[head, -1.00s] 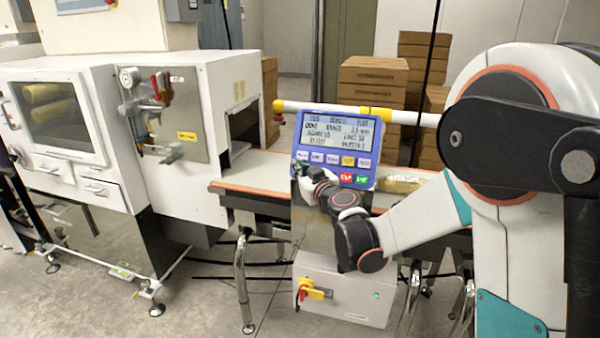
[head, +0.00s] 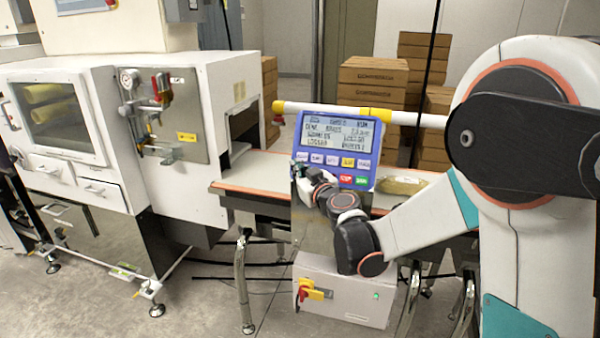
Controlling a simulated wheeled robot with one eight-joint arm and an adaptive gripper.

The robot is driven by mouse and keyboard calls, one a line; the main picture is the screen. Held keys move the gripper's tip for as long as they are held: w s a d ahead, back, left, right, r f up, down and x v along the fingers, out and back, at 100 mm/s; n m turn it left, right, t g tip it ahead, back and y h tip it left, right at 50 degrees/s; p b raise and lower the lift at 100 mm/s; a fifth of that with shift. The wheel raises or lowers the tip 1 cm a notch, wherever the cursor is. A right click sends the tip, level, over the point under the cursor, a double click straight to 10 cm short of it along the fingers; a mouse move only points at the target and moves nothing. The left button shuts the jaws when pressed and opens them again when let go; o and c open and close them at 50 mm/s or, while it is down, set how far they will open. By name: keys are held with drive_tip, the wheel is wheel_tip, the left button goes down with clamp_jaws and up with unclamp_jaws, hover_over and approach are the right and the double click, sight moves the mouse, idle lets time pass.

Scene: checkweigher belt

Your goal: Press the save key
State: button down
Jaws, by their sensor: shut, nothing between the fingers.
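The blue control panel (head: 336,147) stands over the belt with a lit text screen (head: 341,133). Below the screen is a row of keys, mostly pale with one yellow key (head: 348,162). Under them are a red key (head: 346,178) and a green key (head: 361,181). The key labels are too small to read, so I cannot tell which one is save. My gripper (head: 299,172) is shut and empty at the panel's lower left corner. It covers part of the lower left panel, and I cannot tell whether it touches a key.
A conveyor belt (head: 258,174) runs behind the panel, with a yellowish pack (head: 403,186) to the right. A white and yellow bar (head: 310,109) crosses above. A white machine (head: 65,130) stands at left. Stacked cartons (head: 372,85) stand behind.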

drive_tip(key=shift+s+a+r+p, duration=0.25)
drive_tip(key=shift+s+r, duration=0.1)
drive_tip(key=shift+s, duration=0.35)
drive_tip(key=shift+s+a+r+p, duration=0.3)
drive_tip(key=shift+s+r, duration=0.1)
drive_tip(key=shift+s, duration=0.25)
drive_tip(key=shift+s+a+r+p, duration=0.25)
drive_tip(key=shift+s+r, duration=0.1)
drive_tip(key=shift+s, duration=0.35)
drive_tip(key=s+a+r+p, duration=0.2)
drive_tip(key=s, duration=0.3)
drive_tip(key=shift+r, duration=0.35)
drive_tip(key=s+d+f+m+g+h, duration=0.2)
drive_tip(key=s+d, duration=0.3)
drive_tip(key=s, duration=0.5)
drive_tip(key=s+d+f+m+g+h, duration=0.1)
drive_tip(key=s+d+g, duration=0.3)
drive_tip(key=s, duration=0.6)
drive_tip(key=s+d+f+m+g+h, duration=0.2)
drive_tip(key=s+d, duration=0.5)
drive_tip(key=s, duration=0.4)
drive_tip(key=shift+d+f+m+g+h, duration=0.3)
drive_tip(key=shift+d+f+g, duration=0.05)
drive_tip(key=shift+f+g, duration=0.3)
